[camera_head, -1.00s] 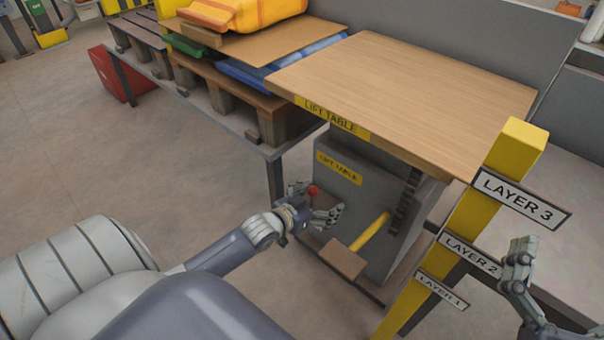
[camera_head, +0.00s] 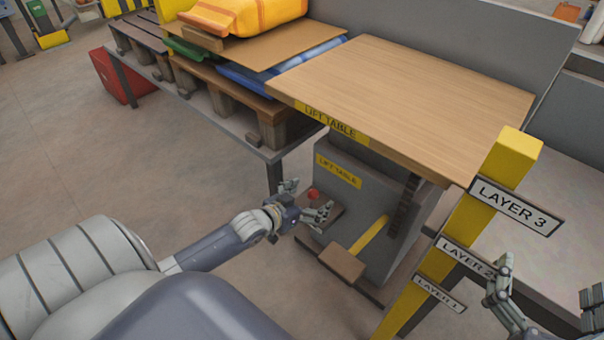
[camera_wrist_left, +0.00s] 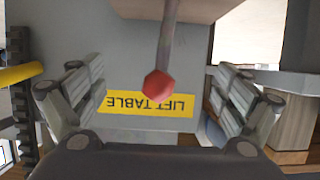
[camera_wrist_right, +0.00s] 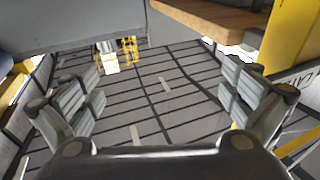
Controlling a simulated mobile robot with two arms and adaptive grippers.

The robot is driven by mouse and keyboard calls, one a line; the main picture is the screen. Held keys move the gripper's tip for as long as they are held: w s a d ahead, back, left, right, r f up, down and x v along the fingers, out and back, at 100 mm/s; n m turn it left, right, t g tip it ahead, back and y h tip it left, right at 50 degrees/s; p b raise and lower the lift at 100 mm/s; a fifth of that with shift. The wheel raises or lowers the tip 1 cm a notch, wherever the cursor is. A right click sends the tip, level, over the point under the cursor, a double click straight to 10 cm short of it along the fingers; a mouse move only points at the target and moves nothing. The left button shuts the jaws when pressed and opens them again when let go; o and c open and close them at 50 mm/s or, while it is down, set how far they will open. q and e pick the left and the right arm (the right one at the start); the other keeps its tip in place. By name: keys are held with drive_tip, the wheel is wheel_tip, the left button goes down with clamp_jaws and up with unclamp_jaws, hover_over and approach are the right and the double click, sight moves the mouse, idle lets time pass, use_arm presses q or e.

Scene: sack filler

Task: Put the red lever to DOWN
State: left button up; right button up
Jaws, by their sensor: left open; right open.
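The red lever shows as a round red knob (camera_head: 313,193) in front of the grey lift table housing (camera_head: 345,205). In the left wrist view the red knob (camera_wrist_left: 158,84) sits on a grey shaft, between my left fingers and apart from both. That view is upside down, as the label's inverted text shows. My left gripper (camera_head: 303,201) is open, just left of the knob and facing it. My right gripper (camera_head: 543,288) is open and empty at the lower right, away from the lever; its fingers also show in the right wrist view (camera_wrist_right: 165,100).
The wooden lift table top (camera_head: 400,95) overhangs the housing. A yellow post (camera_head: 470,215) with layer signs stands between my two grippers. A brown pedal-like block (camera_head: 342,260) on a yellow bar juts out below the lever.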

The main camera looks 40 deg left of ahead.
use_arm(q)
drive_tip(key=shift+p+v, duration=0.75)
drive_tip(key=shift+v, duration=0.1)
drive_tip(key=shift+p+v, duration=0.8)
drive_tip(key=shift+v, duration=0.1)
use_arm(e)
drive_tip(key=s+d+f+g+h, duration=0.1)
drive_tip(key=s+d+f+g, duration=0.1)
drive_tip(key=f+g, duration=0.35)
drive_tip(key=s+d+f+g+h, duration=0.1)
drive_tip(key=s+f+g+h, duration=0.15)
drive_tip(key=f, duration=0.55)
use_arm(q)
drive_tip(key=shift+p+v, duration=0.75)
drive_tip(key=shift+v, duration=0.05)
drive_tip(key=shift+p+v, duration=0.8)
drive_tip(key=shift+v, duration=0.2)
use_arm(e)
drive_tip(key=s+d+f+g, duration=0.2)
drive_tip(key=s+f+g, duration=0.1)
drive_tip(key=s, duration=0.3)
drive_tip(key=s+d+f+g+h, duration=0.1)
drive_tip(key=s+d+f+g, duration=0.1)
drive_tip(key=s, duration=0.5)
drive_tip(key=shift+d+f+m+g, duration=0.25)
drive_tip(key=shift+f+m+g, duration=0.2)
drive_tip(key=shift+g, duration=0.75)
